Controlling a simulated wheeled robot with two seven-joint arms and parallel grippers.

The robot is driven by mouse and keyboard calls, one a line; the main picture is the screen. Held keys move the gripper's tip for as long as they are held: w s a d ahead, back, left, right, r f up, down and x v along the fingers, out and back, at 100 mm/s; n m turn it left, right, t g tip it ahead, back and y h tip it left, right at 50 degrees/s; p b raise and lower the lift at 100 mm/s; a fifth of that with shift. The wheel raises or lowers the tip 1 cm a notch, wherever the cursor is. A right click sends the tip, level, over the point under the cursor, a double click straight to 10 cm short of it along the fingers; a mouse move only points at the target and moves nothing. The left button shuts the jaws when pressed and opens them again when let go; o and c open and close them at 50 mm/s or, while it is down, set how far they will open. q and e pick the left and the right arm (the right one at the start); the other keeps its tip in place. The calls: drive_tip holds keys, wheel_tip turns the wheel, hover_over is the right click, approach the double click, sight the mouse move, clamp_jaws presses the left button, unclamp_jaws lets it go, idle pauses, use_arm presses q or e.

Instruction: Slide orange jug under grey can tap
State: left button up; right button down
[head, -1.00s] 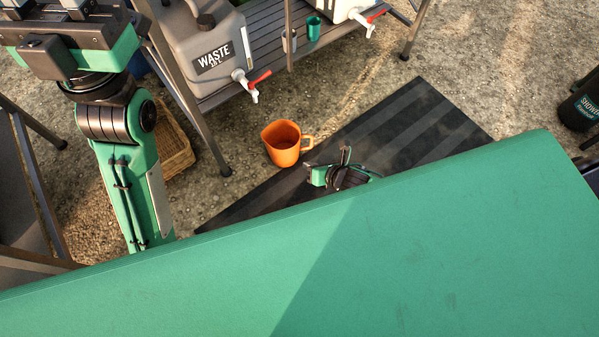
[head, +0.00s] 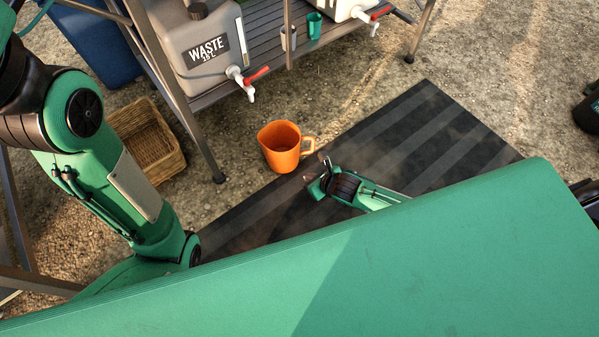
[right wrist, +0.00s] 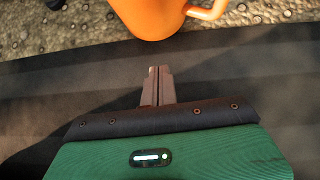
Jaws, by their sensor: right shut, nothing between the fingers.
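The orange jug (head: 281,148) stands upright on the gravel at the edge of the dark mat, its handle to the right. It also shows at the top of the right wrist view (right wrist: 150,15). The grey can (head: 195,50), labelled WASTE, stands on the slatted rack, and its tap (head: 245,80) with a red lever juts out beyond the rack edge. The jug is in front of and below the tap, not directly beneath it. My right gripper (head: 322,170) is shut and empty near the jug's handle side; in the right wrist view its fingertips (right wrist: 159,70) are apart from the jug. My left gripper is out of view.
The striped mat (head: 440,130) lies under my right arm. A rack leg (head: 205,150) and a wicker basket (head: 150,140) stand left of the jug. A white can (head: 340,8) and small cups (head: 314,25) are on the rack. Gravel between jug and rack is clear.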

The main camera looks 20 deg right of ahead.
sight(293, 167)
drive_tip(key=w+b, duration=0.1)
drive_tip(key=w+a+f+b, duration=0.1)
drive_tip(key=w+b, duration=0.1)
drive_tip(key=shift+w+a+f, duration=0.3)
drive_tip(key=shift+w+f, duration=0.1)
drive_tip(key=shift+w+a+r+b, duration=0.15)
drive_tip(key=shift+w+a+b, duration=0.15)
drive_tip(key=shift+w, duration=0.3)
drive_tip(key=shift+r, duration=0.1)
